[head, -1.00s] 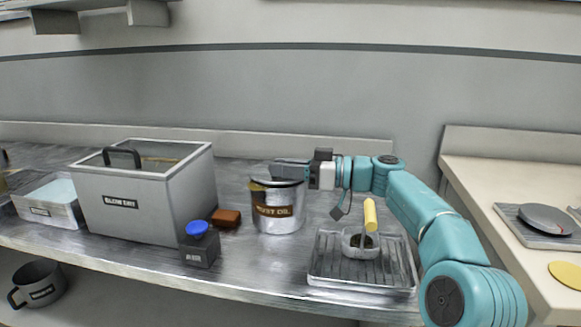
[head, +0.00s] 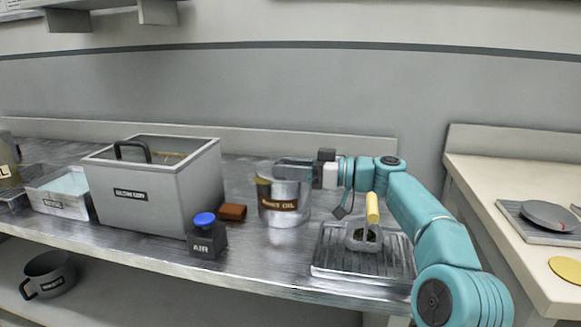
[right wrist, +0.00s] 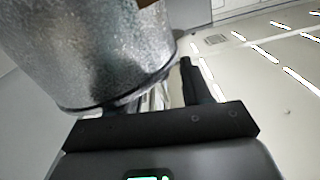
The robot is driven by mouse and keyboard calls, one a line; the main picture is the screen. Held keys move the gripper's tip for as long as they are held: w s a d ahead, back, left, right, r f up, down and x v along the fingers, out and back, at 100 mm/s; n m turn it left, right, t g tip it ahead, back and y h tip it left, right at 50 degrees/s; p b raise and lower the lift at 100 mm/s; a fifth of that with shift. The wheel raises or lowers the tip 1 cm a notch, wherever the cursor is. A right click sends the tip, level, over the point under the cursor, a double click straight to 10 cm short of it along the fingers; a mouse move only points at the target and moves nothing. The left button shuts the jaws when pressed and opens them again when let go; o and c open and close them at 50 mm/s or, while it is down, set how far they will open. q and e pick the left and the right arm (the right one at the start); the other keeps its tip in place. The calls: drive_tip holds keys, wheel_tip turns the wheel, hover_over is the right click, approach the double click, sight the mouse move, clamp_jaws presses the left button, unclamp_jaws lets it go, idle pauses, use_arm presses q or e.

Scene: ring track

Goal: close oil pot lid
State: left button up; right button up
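The metal oil pot (head: 284,212) stands on the steel counter, with a dark label ending in "OIL". My right gripper (head: 290,170) lies level across the top of the pot, reaching in from the right. It hides much of the pot's top, so I cannot tell the lid or its angle apart. In the right wrist view a speckled silver curved wall (right wrist: 95,50), which looks like the pot, fills the upper left close to the black gripper (right wrist: 165,110). My left gripper is not in view.
A large grey bin (head: 165,195) with a black handle stands left. A black block (head: 207,240) with a blue top and a brown block (head: 232,211) sit between. A ridged tray (head: 335,255) with a yellow-handled tool (head: 372,208) is right of the pot, below my arm.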

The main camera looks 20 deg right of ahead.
drive_tip(key=shift+d, duration=0.2)
idle(0.3)
drive_tip(key=shift+s+d, duration=0.2)
drive_tip(key=shift+d, duration=0.1)
drive_tip(key=p+v, duration=0.2)
drive_tip(key=v, duration=1.3)
drive_tip(key=shift+s, duration=0.2)
drive_tip(key=shift+d, duration=0.1)
